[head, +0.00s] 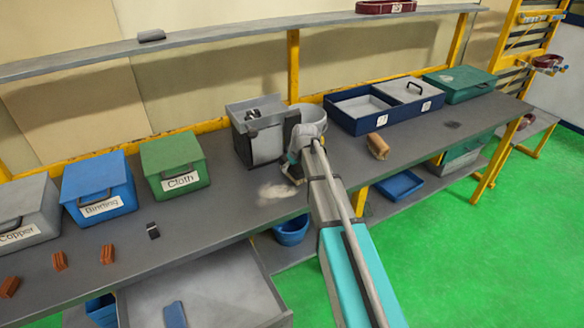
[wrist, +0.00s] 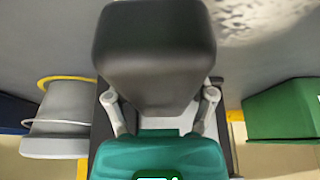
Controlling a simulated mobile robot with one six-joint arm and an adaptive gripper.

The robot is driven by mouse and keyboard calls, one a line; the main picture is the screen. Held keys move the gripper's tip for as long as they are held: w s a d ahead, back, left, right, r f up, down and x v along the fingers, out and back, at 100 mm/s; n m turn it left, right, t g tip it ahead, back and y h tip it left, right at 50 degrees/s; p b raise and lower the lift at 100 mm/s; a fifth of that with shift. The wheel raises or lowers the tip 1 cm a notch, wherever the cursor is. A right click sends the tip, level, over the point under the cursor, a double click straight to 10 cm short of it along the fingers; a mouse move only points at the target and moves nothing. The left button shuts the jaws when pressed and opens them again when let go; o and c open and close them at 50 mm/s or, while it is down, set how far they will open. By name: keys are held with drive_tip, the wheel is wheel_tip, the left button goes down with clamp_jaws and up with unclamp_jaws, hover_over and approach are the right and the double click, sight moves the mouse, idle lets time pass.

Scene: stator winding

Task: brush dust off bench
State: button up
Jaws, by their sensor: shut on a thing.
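A pale patch of dust (head: 277,191) lies on the grey bench (head: 225,208), in front of the grey bin. It also shows at the upper right of the wrist view (wrist: 255,18). My gripper (head: 293,172) is low over the bench at the right edge of the dust. In the wrist view my gripper (wrist: 158,108) is shut on a dark, rounded block, probably the brush (wrist: 152,50). In the head view the held thing is mostly hidden by my arm. I cannot tell whether it touches the bench.
A grey bin (head: 262,145) stands close behind my gripper. A blue divided tray (head: 385,105) and tan block (head: 378,146) are right. A shelf (head: 230,33) runs above.

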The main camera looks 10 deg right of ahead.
drive_tip(key=shift+f+b, duration=1)
drive_tip(key=shift+b, duration=0.05)
idle(0.8)
drive_tip(key=shift+a, duration=0.1)
drive_tip(key=shift+s+a+r, duration=0.1)
drive_tip(key=shift+s+a, duration=0.2)
drive_tip(key=shift+a, duration=0.5)
drive_tip(key=shift+s+a+r, duration=0.1)
drive_tip(key=shift+s+a, duration=0.15)
drive_tip(key=shift+a, duration=0.55)
drive_tip(key=shift+a, duration=0.1)
drive_tip(key=shift+s+a+f, duration=0.1)
drive_tip(key=shift+s+a, duration=0.2)
drive_tip(key=shift+a, duration=0.5)
drive_tip(key=shift+s+a+f, duration=0.1)
drive_tip(key=shift+s+a, duration=0.2)
drive_tip(key=shift+a, duration=0.5)
drive_tip(key=shift+s+a+r, duration=0.1)
drive_tip(key=shift+s+a, duration=0.15)
drive_tip(key=shift+a, duration=0.6)
drive_tip(key=shift+s+a, duration=0.25)
drive_tip(key=shift+a, duration=0.55)
drive_tip(key=shift+a, duration=0.15)
